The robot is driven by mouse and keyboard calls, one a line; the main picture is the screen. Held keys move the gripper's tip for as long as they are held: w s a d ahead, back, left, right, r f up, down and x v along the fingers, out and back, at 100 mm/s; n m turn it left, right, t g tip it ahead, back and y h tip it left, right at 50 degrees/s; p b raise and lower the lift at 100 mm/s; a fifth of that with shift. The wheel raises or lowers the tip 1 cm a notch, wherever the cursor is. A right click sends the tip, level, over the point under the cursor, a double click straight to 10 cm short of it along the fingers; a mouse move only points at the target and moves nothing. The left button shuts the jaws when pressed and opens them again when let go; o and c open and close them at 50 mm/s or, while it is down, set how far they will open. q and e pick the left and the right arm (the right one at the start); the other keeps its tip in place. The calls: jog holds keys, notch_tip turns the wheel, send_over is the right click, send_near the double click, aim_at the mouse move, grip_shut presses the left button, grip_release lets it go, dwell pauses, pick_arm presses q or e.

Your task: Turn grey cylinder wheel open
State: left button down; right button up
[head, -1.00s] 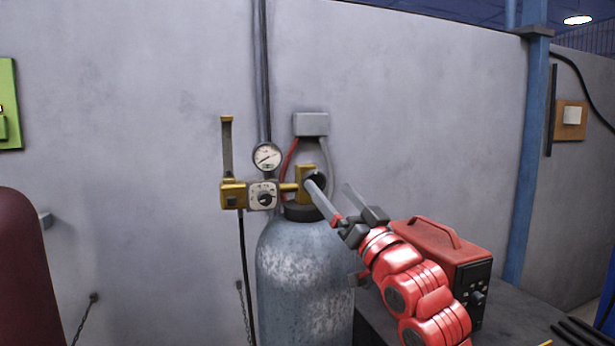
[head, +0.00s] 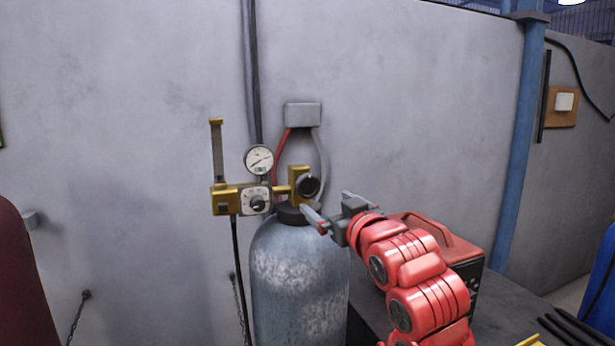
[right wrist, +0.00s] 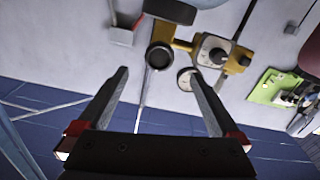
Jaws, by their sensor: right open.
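The grey cylinder (head: 298,280) stands upright against the wall. Its black round wheel (head: 309,186) sits on the right side of the brass valve (head: 296,178) above the cylinder's neck. My right gripper (head: 331,206) is open and empty, just below and right of the wheel in the head view. One finger reaches in front of the cylinder's shoulder. In the right wrist view the wheel (right wrist: 160,56) shows ahead, between the lines of the two spread fingers (right wrist: 158,78), with no finger around it. My left gripper is not in view.
A pressure gauge (head: 259,160) and a brass regulator with a dial (head: 256,201) sit left of the valve. A grey wall box (head: 303,116) with red and grey hoses is above. A red machine (head: 437,240) stands on the dark bench behind my right arm.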

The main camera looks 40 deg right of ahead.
aim_at(310, 189)
jog(key=p+x, duration=0.3)
jog(key=x, duration=0.7)
jog(key=shift+w+d+r, duration=0.1)
jog(key=shift+d+r, duration=0.05)
jog(key=shift+w+d, duration=0.1)
jog(key=shift+w, duration=0.5)
